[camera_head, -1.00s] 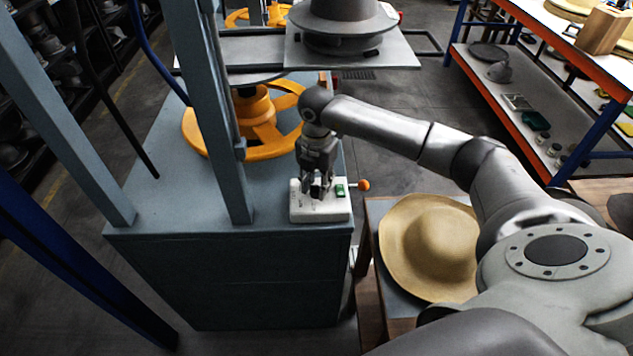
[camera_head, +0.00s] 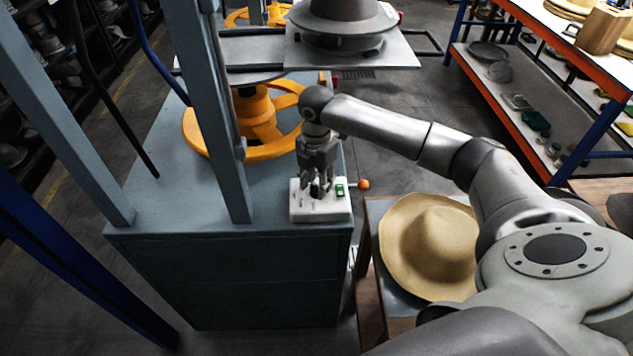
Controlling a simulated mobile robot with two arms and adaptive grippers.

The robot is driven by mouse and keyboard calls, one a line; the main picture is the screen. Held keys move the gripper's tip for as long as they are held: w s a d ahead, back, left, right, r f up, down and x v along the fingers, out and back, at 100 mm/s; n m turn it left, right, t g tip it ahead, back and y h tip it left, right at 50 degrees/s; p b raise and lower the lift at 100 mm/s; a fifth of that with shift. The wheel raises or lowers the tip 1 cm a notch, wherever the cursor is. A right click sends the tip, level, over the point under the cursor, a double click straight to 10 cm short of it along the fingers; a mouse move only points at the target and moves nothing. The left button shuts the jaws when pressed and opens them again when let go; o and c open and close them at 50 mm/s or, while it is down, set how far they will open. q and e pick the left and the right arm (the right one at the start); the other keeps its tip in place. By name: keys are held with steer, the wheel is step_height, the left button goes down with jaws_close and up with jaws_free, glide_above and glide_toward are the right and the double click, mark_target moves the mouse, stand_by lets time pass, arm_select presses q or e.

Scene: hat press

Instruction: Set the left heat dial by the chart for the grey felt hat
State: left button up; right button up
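The white control box (camera_head: 335,210) sits at the front right corner of the blue-grey press base. A dark dial (camera_head: 316,191) shows on its top, with small marks too fine to read. My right gripper (camera_head: 317,182) points down just over the dial; its fingers look spread, with the dial showing between and below their tips. Whether they touch it I cannot tell. A grey hat-shaped piece (camera_head: 343,18) stands on the press plate; whether it is felt is unclear. I can make out no chart. My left gripper is not in view.
A green switch (camera_head: 340,190) is on the box, right of the dial. An orange ball knob (camera_head: 363,184) sticks out at its right. A yellow handwheel (camera_head: 205,135) and an upright post (camera_head: 222,120) stand close behind.

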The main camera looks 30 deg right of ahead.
mark_target(317, 185)
steer(key=shift+o, duration=1)
step_height(317, 185, up, 12)
steer(key=shift+s+f, duration=0.1)
